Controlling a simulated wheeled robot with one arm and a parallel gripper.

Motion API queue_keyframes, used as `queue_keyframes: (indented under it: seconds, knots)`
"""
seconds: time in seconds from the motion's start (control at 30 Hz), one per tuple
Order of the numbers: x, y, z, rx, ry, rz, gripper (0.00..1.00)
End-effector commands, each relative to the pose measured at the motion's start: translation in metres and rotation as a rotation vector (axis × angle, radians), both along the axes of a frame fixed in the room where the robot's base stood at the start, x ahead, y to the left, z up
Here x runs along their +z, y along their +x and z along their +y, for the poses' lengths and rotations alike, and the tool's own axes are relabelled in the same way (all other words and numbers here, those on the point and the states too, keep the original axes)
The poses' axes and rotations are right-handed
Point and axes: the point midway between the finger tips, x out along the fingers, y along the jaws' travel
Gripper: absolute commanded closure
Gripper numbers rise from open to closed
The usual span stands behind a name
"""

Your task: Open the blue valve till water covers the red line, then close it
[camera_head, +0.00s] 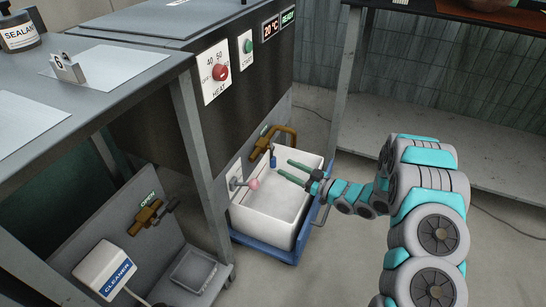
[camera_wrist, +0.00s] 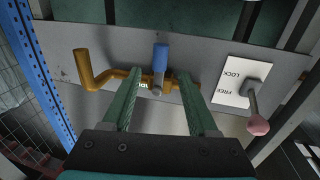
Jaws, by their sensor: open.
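The blue valve handle (camera_head: 273,160) sits on a brass tap with a bent spout over a white sink tub (camera_head: 247,222). In the wrist view the blue handle (camera_wrist: 160,57) stands between my two green fingers, with a gap on each side. My gripper (camera_head: 283,171) is open, its fingers pointing at the tap from the right, above the tub. In the wrist view my gripper (camera_wrist: 155,80) shows both fingertips close to the brass pipe (camera_wrist: 96,82). No water stream shows. The red line cannot be made out inside the tub.
A lever with a pink knob (camera_head: 253,184) is beside the tap; its plate reads LOCK and FREE (camera_wrist: 238,82). The tub stands on a blue wheeled base (camera_head: 276,252). A second brass valve marked OPEN (camera_head: 147,215) and a cleaner box (camera_head: 105,270) are lower left. Bare floor lies right.

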Motion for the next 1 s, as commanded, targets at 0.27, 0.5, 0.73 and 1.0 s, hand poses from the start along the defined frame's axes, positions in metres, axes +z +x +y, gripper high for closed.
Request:
queue_keyframes:
  seconds: [0.27, 0.5, 0.73, 1.0]
  knots:
    - [0.001, 0.019, 0.034, 0.002, 0.0, -0.001, 0.41]
    - [0.002, 0.034, 0.056, 0.0, -0.002, -0.003, 0.41]
    - [0.001, 0.038, 0.062, -0.002, -0.003, -0.001, 0.41]
    - [0.001, 0.038, 0.062, -0.002, -0.003, -0.001, 0.5]
